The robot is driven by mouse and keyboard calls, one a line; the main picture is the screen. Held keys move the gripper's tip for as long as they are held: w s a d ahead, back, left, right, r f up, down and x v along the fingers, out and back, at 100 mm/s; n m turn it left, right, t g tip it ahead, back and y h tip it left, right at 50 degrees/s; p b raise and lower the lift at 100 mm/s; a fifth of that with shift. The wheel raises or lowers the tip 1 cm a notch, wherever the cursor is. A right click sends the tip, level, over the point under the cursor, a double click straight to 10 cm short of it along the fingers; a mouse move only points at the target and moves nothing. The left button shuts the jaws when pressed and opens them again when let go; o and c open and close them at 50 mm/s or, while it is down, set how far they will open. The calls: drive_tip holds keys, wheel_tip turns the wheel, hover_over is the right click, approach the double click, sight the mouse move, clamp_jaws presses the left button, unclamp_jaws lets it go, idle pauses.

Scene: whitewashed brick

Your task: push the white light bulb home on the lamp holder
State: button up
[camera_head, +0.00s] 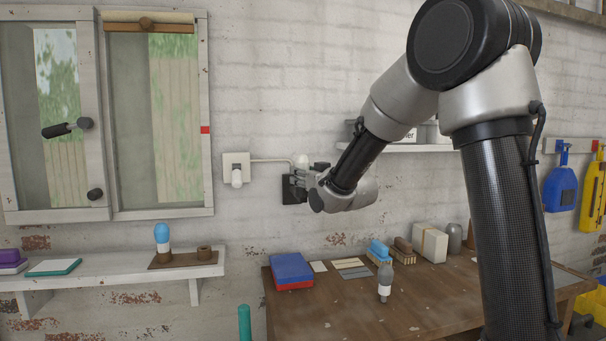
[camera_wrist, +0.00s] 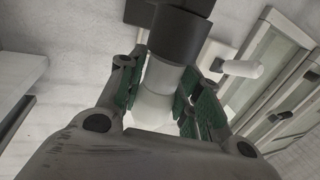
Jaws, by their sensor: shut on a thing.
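The white light bulb (camera_wrist: 156,92) is between the green-padded fingers of my gripper (camera_wrist: 161,86) in the wrist view. My gripper is shut on it. The dark, round lamp holder (camera_wrist: 180,34) is directly beyond the bulb, in line with it. The bulb's grey-white neck meets the holder's edge with no visible gap; how deep it sits I cannot tell. In the head view my gripper (camera_head: 306,184) is at the wall, in front of a black plate (camera_head: 292,190).
A white wall plate with a white cylinder (camera_head: 237,178) is left of my gripper, with a pipe running right from it. A white shelf (camera_head: 410,148) is close on the right.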

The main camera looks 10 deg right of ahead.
drive_tip(key=shift+f, duration=0.4)
drive_tip(key=o, duration=1.1)
drive_tip(key=v, duration=1.2)
